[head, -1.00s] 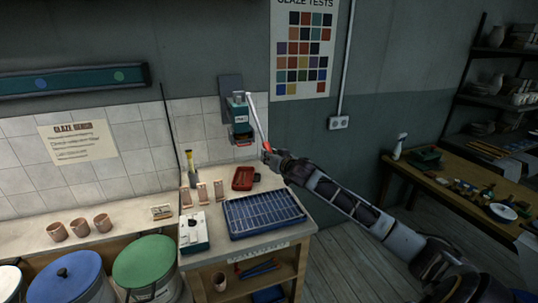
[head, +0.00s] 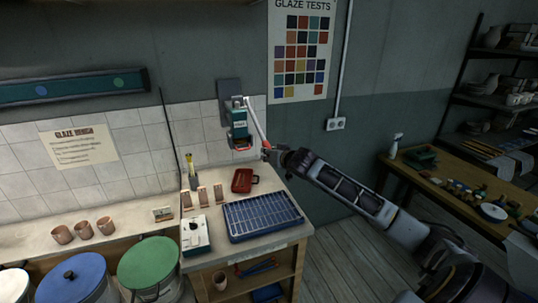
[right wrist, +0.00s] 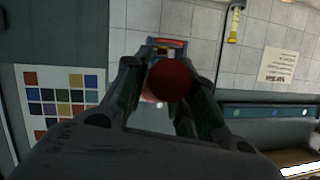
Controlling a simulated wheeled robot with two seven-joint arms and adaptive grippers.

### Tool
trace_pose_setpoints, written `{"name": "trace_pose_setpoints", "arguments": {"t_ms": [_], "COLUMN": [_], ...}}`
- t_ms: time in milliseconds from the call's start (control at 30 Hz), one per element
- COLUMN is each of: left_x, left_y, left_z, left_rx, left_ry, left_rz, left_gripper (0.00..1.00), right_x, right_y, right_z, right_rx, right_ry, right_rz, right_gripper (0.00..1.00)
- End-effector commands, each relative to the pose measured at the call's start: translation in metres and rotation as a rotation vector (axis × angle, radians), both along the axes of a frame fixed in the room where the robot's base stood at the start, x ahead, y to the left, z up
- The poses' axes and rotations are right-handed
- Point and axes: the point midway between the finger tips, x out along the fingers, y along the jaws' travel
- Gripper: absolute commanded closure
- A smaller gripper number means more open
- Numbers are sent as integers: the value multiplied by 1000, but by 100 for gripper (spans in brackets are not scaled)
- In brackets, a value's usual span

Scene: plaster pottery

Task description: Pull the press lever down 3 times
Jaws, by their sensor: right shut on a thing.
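The teal press (head: 239,128) is mounted on a grey plate on the tiled wall in the head view. Its pale lever (head: 256,122) slants down to the right from the press's upper part and ends in a red grip. My right gripper (head: 268,152) is at the lever's lower end, shut on the red grip. In the right wrist view the round red end (right wrist: 173,80) of the lever sits between the fingers of my right gripper (right wrist: 170,88). The press is mostly hidden behind it there. My left gripper is not in view.
Below the press, the bench holds a red tray (head: 244,180), a blue gridded tray (head: 262,216), a white-and-teal box (head: 195,234) and several small tiles. Lidded buckets, one with a green lid (head: 148,262), stand in front at left. A wall socket (head: 335,124) is to the right.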

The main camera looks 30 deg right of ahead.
Motion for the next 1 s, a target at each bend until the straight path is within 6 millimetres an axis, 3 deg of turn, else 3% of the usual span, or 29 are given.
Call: {"name": "trace_pose_setpoints", "arguments": {"t_ms": [1000], "left_x": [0], "left_y": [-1], "left_z": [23], "left_rx": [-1], "left_ry": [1], "left_rz": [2], "left_gripper": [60], "right_x": [-16], "right_y": [4], "right_z": [66], "right_rx": [40], "right_ry": [168], "right_rz": [0], "right_gripper": [100]}}
